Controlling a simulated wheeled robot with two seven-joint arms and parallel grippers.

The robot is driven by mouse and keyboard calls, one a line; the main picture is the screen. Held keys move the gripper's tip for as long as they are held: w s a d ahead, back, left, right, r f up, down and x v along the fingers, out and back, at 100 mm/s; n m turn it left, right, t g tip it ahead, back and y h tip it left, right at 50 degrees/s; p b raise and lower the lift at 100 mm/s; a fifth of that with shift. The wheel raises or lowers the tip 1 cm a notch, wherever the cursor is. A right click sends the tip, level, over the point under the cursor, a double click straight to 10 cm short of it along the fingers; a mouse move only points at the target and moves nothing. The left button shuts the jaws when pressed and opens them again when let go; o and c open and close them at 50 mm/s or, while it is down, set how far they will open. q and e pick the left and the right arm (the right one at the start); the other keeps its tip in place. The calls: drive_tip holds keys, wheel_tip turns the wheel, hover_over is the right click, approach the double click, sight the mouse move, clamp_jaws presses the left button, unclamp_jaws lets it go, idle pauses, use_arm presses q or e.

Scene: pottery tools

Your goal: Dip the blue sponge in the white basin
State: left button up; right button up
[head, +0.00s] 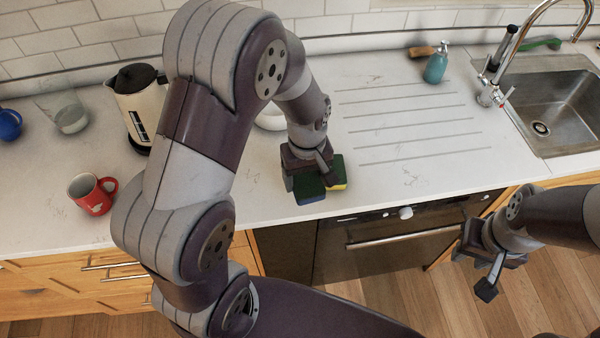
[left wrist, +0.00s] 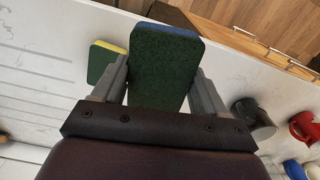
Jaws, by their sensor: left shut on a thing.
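My left gripper (head: 307,180) is shut on the blue sponge (head: 310,195), whose green scouring face shows. In the left wrist view the sponge (left wrist: 163,68) sits between both fingers, with a thin blue edge at its far end. It is low over the counter's front part; I cannot tell whether it touches. A white rounded rim (head: 270,121), likely the white basin, shows behind my left arm in the head view, mostly hidden. My right gripper (head: 475,272) is empty and open, in front of the counter at the right.
A yellow-green sponge (head: 339,172) lies right beside the held one. A kettle (head: 140,103), red mug (head: 95,194), glass (head: 67,114) and blue mug (head: 9,124) stand left. A dark mug (left wrist: 254,118) shows in the wrist view. The ribbed drainboard (head: 415,120) is clear; the sink (head: 555,105) is right.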

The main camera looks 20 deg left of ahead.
sight(305, 208)
use_arm(q)
drive_tip(key=shift+f+b, duration=3.65)
drive_tip(key=shift+f, duration=1.85)
drive_tip(key=o, duration=0.4)
drive_tip(key=shift+c, duration=0.2)
drive_tip(key=shift+r, duration=0.1)
drive_tip(key=shift+r+p, duration=0.3)
drive_tip(key=shift+p, duration=0.25)
